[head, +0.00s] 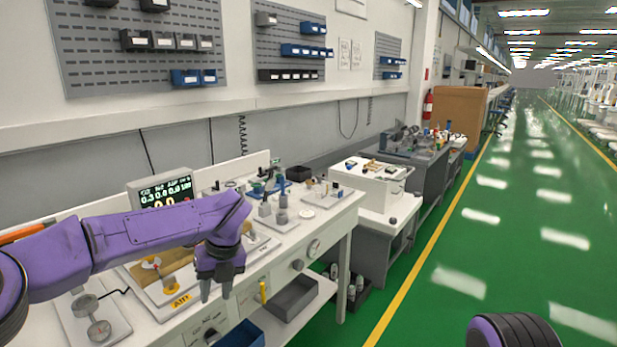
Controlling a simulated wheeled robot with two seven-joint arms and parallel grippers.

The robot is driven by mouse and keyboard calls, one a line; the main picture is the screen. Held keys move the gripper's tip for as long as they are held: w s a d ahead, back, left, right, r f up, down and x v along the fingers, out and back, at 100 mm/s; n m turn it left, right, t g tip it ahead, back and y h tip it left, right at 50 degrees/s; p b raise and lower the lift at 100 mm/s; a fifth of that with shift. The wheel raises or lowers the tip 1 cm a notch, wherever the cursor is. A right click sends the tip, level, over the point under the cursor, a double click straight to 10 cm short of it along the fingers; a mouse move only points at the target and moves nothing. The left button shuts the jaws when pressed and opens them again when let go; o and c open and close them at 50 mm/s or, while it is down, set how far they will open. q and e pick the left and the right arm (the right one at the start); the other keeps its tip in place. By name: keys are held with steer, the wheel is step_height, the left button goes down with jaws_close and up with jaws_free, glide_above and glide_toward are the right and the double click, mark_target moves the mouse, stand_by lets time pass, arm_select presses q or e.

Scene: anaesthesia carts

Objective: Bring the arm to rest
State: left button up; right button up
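My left arm comes in from the left, over a white anaesthesia cart (325,219). My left gripper (216,292) points down above the front edge of the cart top. Its two fingertips stand apart with nothing seen between them. Of my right arm only a purple and black part shows at the bottom right; the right gripper is out of view.
A monitor (165,190) stands behind my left arm. Fittings and gauges crowd the cart top. A second white cart (372,190) stands farther back, with a fire extinguisher (427,106) beyond. The green floor (500,230) on the right is clear.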

arm_select(q)
steer(key=s+a+f+m+t+y, duration=0.3)
steer(key=s+a+f+m, duration=0.15)
steer(key=f+m, duration=0.6)
steer(key=s+a+f+m+t+y, duration=0.25)
steer(key=s+f+m, duration=0.35)
steer(key=f, duration=0.7)
steer(key=s+a+f+m+h, duration=0.1)
steer(key=s+f+m, duration=0.2)
steer(key=s+m, duration=0.3)
steer(key=s+a+f+m+g+h, duration=0.1)
steer(key=s+f+m, duration=0.3)
steer(key=s, duration=0.8)
steer(key=s+a+f+m+g+h, duration=0.1)
steer(key=s+f+m+h, duration=0.2)
steer(key=s+m, duration=0.5)
steer(key=shift+s+a+f, duration=0.25)
steer(key=shift+s+f, duration=0.15)
steer(key=shift+s, duration=0.15)
steer(key=shift+w+m, duration=0.1)
steer(key=shift+m, duration=0.15)
